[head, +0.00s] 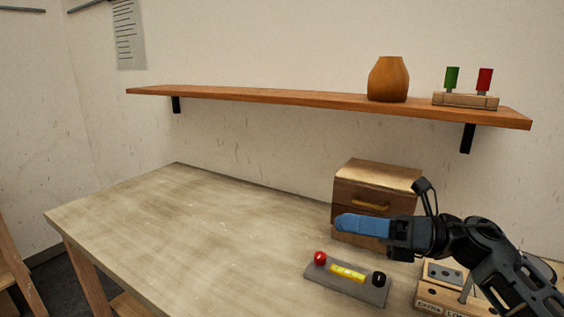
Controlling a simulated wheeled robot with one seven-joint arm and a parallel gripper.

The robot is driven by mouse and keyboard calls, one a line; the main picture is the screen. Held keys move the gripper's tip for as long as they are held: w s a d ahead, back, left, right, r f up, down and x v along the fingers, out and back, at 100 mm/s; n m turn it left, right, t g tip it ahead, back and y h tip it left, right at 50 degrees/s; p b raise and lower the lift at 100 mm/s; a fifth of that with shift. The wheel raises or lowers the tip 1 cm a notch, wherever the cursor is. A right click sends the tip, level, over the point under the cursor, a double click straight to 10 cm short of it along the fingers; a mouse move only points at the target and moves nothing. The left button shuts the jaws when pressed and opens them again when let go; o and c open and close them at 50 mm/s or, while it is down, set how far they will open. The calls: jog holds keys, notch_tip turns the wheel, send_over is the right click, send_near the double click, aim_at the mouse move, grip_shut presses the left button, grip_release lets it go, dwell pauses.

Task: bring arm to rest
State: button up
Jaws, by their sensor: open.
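My gripper (345,222), with blue fingers, is at the right side of the head view, above the table (190,225). It points left and passes in front of a small wooden drawer box (378,172). Its fingers are seen from the side, and nothing shows held in them. The gripper is open. My black arm comes in from the lower right corner and hides part of the table and what lies behind it.
Below the gripper is a grey block (325,284) with red and black knobs and a yellow piece. A wooden holder (432,299) is partly under my arm. A shelf (250,94) bears an orange vase (388,80) and a rack (463,100). The table's left is clear.

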jog(key=s+a+m+t+y+b, duration=0.25)
jog(key=s+a+m+t, duration=0.35)
jog(key=s+m+t, duration=0.7)
jog(key=s+d+f+m+t+h+b, duration=0.1)
jog(key=s+d+f+m+t+h, duration=0.25)
jog(key=s+f+m+h, duration=0.7)
jog(key=s+d+f+m+t+h+b, duration=0.15)
jog(key=s+d+f+m+h, duration=0.3)
jog(key=m+h, duration=1.05)
jog(key=s+d+f+m+g+y, duration=0.2)
jog(key=s+d+m+g, duration=0.1)
jog(key=s, duration=0.5)
jog(key=s+d+f+m+g+y+b, duration=0.1)
jog(key=s+d+f+m+g+y, duration=0.1)
jog(key=s, duration=0.6)
jog(key=shift+s+d+f+m+g, duration=0.35)
jog(key=shift+d+f+m+g, duration=0.4)
jog(key=shift+d+f+g, duration=0.1)
